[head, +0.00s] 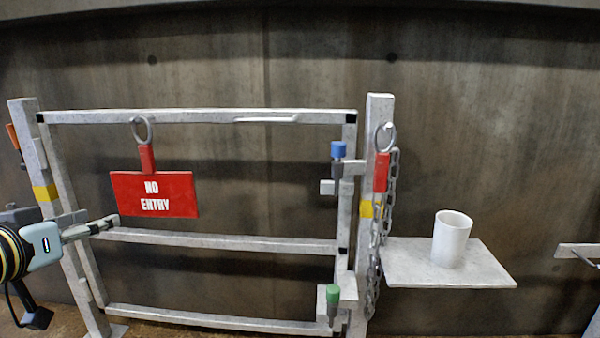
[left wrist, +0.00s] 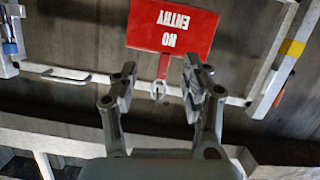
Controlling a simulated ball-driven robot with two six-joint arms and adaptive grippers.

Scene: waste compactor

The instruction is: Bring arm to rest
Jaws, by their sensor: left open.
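My left gripper (head: 108,224) comes in from the left edge of the head view, in front of the gate's left side and just below and left of the red NO ENTRY sign (head: 155,194). In the left wrist view the gripper (left wrist: 160,86) is open, with nothing between its fingers. The sign (left wrist: 172,28) shows there upside down beyond the fingertips. It hangs by a red tab and metal ring (head: 142,131) from the gate's top rail. My right gripper is not in view.
The grey metal gate (head: 230,240) fills the middle. Its right post (head: 379,110) carries a ring and a chain (head: 374,285). Blue-topped (head: 338,150) and green-topped (head: 333,294) pins sit at the gate's right side. A white cup (head: 452,240) stands on a shelf (head: 490,275) at right.

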